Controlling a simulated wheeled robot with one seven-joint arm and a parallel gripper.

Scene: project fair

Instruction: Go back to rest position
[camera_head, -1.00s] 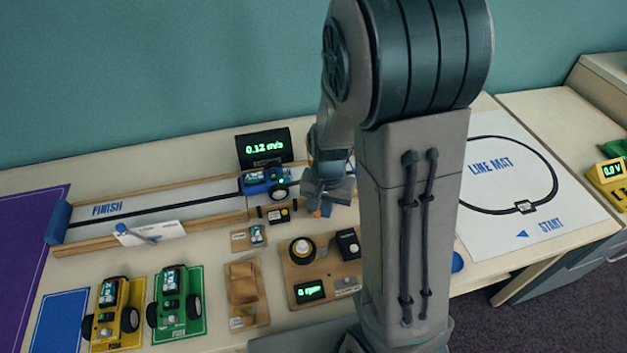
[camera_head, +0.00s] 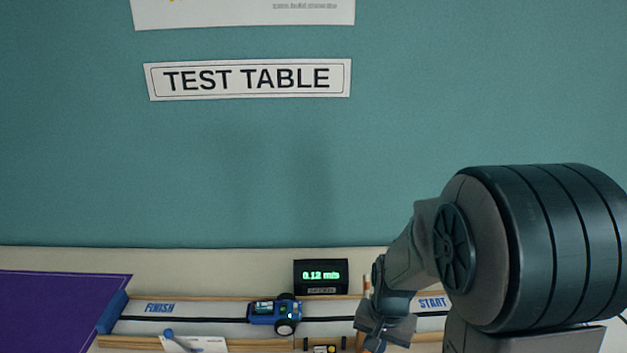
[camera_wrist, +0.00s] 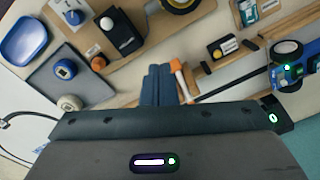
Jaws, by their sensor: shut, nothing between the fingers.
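My gripper (camera_head: 376,342) hangs over the right part of the wooden-railed track, at the lower edge of the head view. In the wrist view my gripper's dark fingers (camera_wrist: 159,72) are together with nothing held. A small orange-and-white piece (camera_wrist: 180,78) shows close beside them; whether it touches them I cannot tell. My arm rises at the right of the head view and hides part of the wall and table.
A blue car (camera_head: 262,313) stands on the track, left of my gripper. A speed display (camera_head: 321,291) stands behind the track. A blue dish (camera_wrist: 25,38) and a grey tray (camera_wrist: 95,88) show in the wrist view. The teal wall (camera_head: 230,190) is behind.

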